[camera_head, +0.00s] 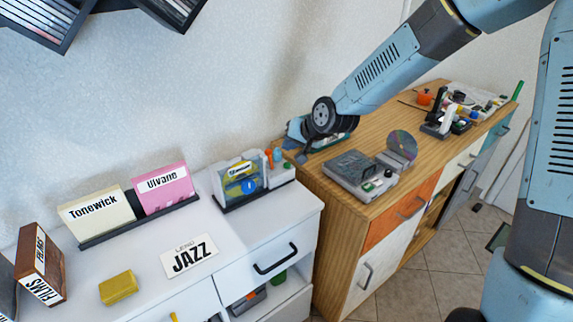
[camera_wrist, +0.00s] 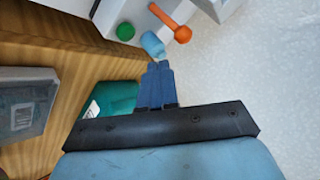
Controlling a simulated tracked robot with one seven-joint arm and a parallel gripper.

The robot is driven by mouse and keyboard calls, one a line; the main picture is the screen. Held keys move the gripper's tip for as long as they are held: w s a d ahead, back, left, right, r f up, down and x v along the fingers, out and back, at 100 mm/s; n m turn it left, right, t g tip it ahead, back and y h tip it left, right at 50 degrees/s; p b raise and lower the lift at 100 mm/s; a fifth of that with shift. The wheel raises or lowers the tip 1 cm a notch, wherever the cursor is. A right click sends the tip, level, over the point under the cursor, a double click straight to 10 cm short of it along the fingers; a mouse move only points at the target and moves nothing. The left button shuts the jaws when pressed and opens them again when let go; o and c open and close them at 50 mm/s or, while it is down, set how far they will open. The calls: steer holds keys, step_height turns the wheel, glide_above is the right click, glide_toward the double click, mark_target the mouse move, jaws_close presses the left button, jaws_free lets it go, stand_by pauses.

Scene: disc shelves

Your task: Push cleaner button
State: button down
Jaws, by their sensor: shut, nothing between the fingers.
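A grey device (camera_head: 360,174) with a dark lid and a small green button (camera_head: 388,173) sits on the wooden cabinet; a disc (camera_head: 402,146) stands at its back. I take this device to be the cleaner, but no label is readable. Part of a grey box, likely the same device, shows at the left of the wrist view (camera_wrist: 24,102). My gripper (camera_wrist: 160,68) is shut and empty, its blue fingertips close to a light blue bottle (camera_wrist: 152,44); I cannot tell whether they touch. In the head view my gripper is by the wall, left of the device, its fingers partly hidden.
A teal-green item (camera_wrist: 116,98) lies beside my fingers. A white organiser (camera_head: 252,196) holds an orange tool (camera_wrist: 180,32) and a green round item (camera_wrist: 125,31). Small objects, including an orange pot (camera_head: 425,97), crowd the cabinet's far end. Bare wood (camera_head: 325,170) lies around the device.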

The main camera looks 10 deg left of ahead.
steer(key=shift+r, duration=0.9)
steer(key=s+d+r+h, duration=0.2)
steer(key=d+r, duration=0.2)
steer(key=d, duration=0.4)
steer(key=s+d+r+t+h, duration=0.1)
steer(key=s+d+r+h, duration=0.15)
steer(key=d, duration=0.55)
steer(key=s+d+r+h, duration=0.2)
steer(key=d+r, duration=0.3)
steer(key=d, duration=0.3)
steer(key=s+d+r+m, duration=0.1)
steer(key=s+d+r, duration=0.2)
steer(key=s+d, duration=0.4)
steer(key=s+d+r+m+h, duration=0.1)
steer(key=s+d+r, duration=0.2)
steer(key=s+d, duration=0.4)
steer(key=s, duration=0.4)
steer(key=shift+s+d+g, duration=0.3)
steer(key=shift+s+d, duration=0.05)
steer(key=shift+s, duration=0.05)
